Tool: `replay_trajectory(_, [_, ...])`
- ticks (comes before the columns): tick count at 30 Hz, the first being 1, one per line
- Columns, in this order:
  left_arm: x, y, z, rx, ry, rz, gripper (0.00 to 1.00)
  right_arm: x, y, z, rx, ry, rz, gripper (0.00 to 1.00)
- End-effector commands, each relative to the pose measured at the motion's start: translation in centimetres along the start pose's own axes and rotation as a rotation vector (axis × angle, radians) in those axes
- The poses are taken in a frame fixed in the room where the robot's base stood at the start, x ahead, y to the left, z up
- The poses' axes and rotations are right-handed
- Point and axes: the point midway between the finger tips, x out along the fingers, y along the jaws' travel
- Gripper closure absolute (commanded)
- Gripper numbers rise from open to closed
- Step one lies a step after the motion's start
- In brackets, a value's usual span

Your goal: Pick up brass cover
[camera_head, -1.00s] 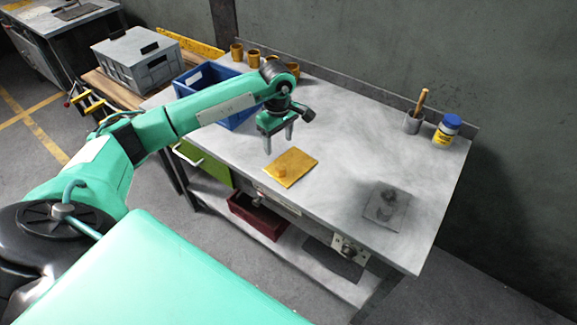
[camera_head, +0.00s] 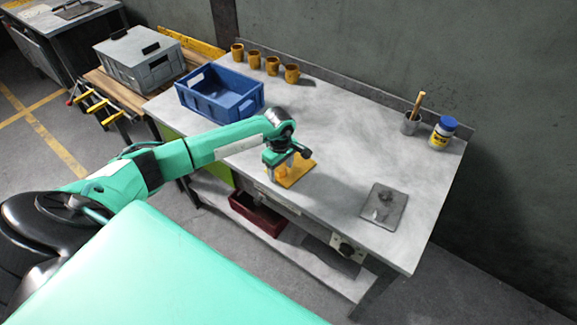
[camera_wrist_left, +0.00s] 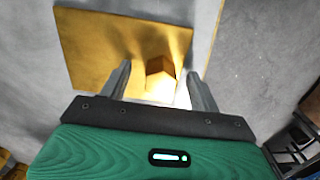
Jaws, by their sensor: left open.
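The brass cover (camera_head: 303,171) is a flat yellow plate with a small raised knob, lying near the front edge of the grey workbench. In the left wrist view the plate (camera_wrist_left: 88,45) fills the upper middle, and its knob (camera_wrist_left: 160,72) shows between the fingertips. My left gripper (camera_head: 281,170) is low over the plate and hides part of it in the head view. Its fingers (camera_wrist_left: 159,74) are open, one on each side of the knob, with a visible gap. I cannot tell how high the tips are above the plate. My right gripper is in no view.
A blue crate (camera_head: 192,102) stands left on the workbench (camera_head: 335,140), with several brass cups (camera_head: 272,66) behind it. A grey plate with a knob (camera_head: 374,220) lies to the right. A brush pot (camera_head: 411,125) and a blue-lidded jar (camera_head: 440,138) stand at the back right.

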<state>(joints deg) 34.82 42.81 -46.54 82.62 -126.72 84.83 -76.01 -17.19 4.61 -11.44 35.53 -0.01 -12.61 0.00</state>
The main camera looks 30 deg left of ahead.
Motion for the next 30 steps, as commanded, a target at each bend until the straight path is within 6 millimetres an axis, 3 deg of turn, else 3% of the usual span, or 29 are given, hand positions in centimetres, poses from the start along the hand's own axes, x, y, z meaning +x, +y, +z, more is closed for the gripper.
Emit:
replay_trajectory(4, [0.02, 0.00, -0.02, 0.000, 0.000, 0.000, 0.39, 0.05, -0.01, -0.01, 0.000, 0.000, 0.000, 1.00])
replay_trajectory(12, [-0.01, -0.01, -0.03, -0.001, 0.000, 0.000, 0.92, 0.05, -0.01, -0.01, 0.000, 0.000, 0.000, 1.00])
replay_trajectory(14, [-0.02, -0.01, -0.03, -0.001, 0.000, 0.000, 1.00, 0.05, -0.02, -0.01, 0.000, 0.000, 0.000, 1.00])
replay_trajectory(30, [-0.93, 0.17, -0.14, -0.002, 0.001, 0.005, 1.00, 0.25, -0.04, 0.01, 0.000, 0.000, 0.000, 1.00])
